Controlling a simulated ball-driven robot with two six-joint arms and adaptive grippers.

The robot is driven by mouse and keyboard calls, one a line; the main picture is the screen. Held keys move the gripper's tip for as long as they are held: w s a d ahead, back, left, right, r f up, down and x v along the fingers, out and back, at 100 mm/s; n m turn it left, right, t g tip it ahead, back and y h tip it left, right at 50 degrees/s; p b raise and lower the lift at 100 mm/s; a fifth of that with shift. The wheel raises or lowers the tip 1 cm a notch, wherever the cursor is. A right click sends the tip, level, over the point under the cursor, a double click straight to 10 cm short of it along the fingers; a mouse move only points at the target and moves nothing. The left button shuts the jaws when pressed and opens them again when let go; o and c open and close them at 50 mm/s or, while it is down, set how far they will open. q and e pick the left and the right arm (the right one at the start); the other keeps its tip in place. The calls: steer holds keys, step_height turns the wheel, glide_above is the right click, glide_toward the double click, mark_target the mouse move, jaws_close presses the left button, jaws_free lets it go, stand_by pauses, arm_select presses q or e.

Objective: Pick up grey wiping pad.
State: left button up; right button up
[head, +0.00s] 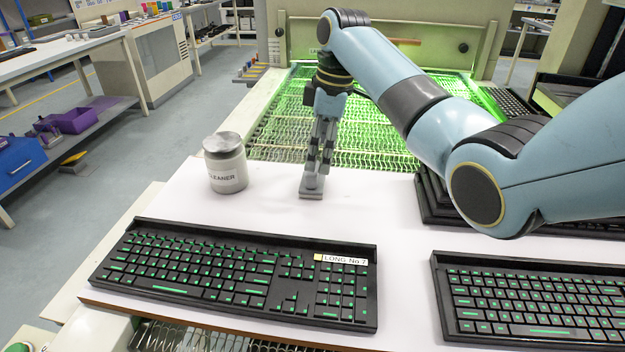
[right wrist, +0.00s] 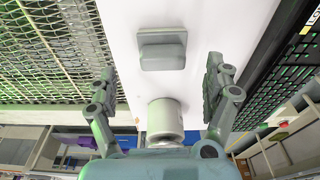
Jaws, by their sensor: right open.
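The grey wiping pad (head: 311,194) lies on the white table top, right of the cleaner jar. It is a small flat block with a raised middle part, and it shows whole in the right wrist view (right wrist: 162,50). My right gripper (head: 319,172) points down just above the pad and hides part of it in the head view. In the right wrist view the fingers (right wrist: 160,68) are spread wide, with empty room between them, and the pad lies ahead between their lines. I cannot tell the exact height gap. My left gripper does not show.
A cleaner jar (head: 226,163) with a grey lid stands close left of the gripper. A long black keyboard (head: 240,230) with a label lies in front, another keyboard (head: 530,300) lies at the right. A green-lit mesh conveyor (head: 375,150) runs behind. White table is clear around the pad.

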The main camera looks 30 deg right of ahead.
steer(key=f, duration=0.1)
steer(key=a+f, duration=0.1)
steer(key=f, duration=0.1)
steer(key=shift+w+a+f, duration=0.2)
steer(key=shift+w+f, duration=0.1)
steer(key=shift+f, duration=0.65)
steer(key=c, duration=1.4)
steer(key=shift+r, duration=0.2)
steer(key=shift+w+r, duration=0.1)
steer(key=shift+r, duration=0.2)
steer(key=r, duration=0.3)
steer(key=shift+d+r, duration=0.35)
steer(key=shift+r, duration=0.05)
steer(key=s+d+r, duration=0.5)
steer(key=d+r, duration=0.1)
steer(key=d, duration=0.3)
steer(key=shift+s+d+r, duration=0.2)
steer(key=shift+s, duration=0.2)
